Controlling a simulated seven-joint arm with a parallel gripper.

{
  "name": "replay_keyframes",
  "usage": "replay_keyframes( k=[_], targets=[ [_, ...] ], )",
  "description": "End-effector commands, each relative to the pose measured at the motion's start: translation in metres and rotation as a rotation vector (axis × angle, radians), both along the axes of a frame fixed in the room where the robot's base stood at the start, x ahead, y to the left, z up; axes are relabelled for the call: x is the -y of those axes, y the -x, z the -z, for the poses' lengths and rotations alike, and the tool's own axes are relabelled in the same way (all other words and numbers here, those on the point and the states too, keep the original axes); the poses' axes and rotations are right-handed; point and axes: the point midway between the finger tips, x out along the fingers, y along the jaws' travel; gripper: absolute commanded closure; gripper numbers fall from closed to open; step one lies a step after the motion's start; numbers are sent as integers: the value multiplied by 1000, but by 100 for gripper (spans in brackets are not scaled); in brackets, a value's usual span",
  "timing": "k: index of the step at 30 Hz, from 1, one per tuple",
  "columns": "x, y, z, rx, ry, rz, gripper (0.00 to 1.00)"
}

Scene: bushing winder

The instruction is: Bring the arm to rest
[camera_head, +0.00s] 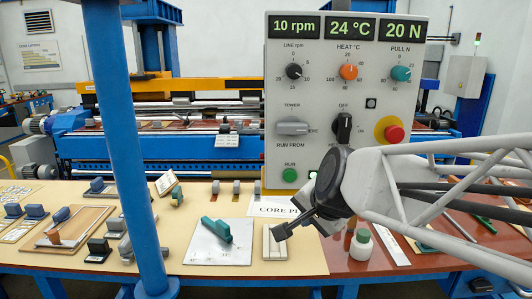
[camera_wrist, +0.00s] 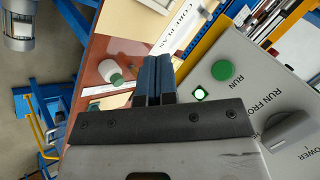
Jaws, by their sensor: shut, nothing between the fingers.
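My gripper (camera_head: 281,231) hangs at the end of my white truss arm (camera_head: 440,195), which reaches in from the right edge of the head view. It points down and left, in front of the lower part of the grey control panel (camera_head: 345,95). In the wrist view the two dark fingers of my gripper (camera_wrist: 153,78) lie side by side, shut, with nothing held. The green RUN button (camera_head: 289,175) shows left of my wrist, and also in the wrist view (camera_wrist: 222,70). A lit green lamp (camera_wrist: 200,93) shows just right of the fingers in the wrist view.
A white bottle with a green cap (camera_head: 361,244) stands on the red-brown bench part below my arm. A grey plate with a green handle (camera_head: 217,240) and a pale grooved block (camera_head: 273,243) lie near the fingertips. A blue post (camera_head: 125,140) rises at left.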

Motion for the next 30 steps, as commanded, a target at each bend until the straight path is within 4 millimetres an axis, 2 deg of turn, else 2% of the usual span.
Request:
replay_keyframes(
  k=[9,12,15,20,30],
  targets=[
    [64,100,52,-186,398,-372,100],
    [80,127,63,-245,486,-473,100],
    [91,146,71,-292,542,-544,100],
    [98,158,77,-324,577,-594,100],
    [98,158,77,-325,578,-596,100]
  ],
)
